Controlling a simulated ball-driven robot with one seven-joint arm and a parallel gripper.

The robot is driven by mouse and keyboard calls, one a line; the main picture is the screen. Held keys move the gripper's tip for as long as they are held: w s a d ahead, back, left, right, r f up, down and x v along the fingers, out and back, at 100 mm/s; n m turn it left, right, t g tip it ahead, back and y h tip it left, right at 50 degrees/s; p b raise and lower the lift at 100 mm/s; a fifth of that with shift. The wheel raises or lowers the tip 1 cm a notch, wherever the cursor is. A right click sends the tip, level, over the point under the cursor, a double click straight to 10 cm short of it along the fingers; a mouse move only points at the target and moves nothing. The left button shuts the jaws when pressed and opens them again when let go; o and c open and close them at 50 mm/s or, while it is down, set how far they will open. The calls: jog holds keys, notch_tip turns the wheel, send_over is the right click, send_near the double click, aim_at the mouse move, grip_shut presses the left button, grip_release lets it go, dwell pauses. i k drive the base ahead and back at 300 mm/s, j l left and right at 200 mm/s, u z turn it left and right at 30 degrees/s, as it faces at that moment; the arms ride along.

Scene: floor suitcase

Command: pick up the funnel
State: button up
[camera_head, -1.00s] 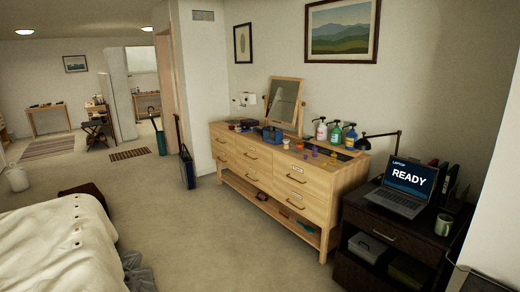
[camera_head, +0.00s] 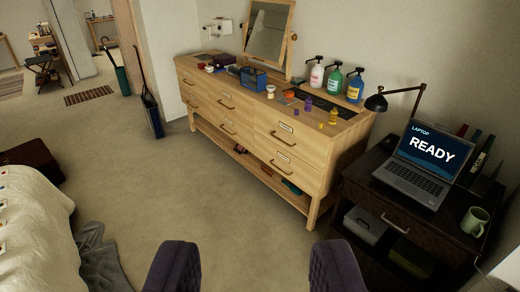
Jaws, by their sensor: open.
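I cannot make out a funnel for certain. Several small coloured items stand on the wooden dresser (camera_head: 240,128). Among them are a purple item (camera_head: 308,104), a yellow item (camera_head: 333,117) and a small orange-and-white item (camera_head: 271,91), all too small to name surely. My gripper (camera_head: 254,266) is open and empty, its two dark fingers wide apart at the bottom edge of the view. It is in front of the dresser and apart from it.
A dark nightstand (camera_head: 385,195) with a laptop (camera_head: 415,170), a mug (camera_head: 474,220) and a lamp (camera_head: 376,103) stands right of the dresser. Pump bottles (camera_head: 334,82) and a mirror (camera_head: 268,38) stand on the dresser. A bed (camera_head: 30,230) is at left. Open carpet lies between.

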aim_at(271, 92)
jog(key=i, duration=2.55)
jog(key=i+l, duration=0.1)
jog(key=i, duration=2.45)
jog(key=i+j+u, duration=0.05)
jog(key=j, duration=0.05)
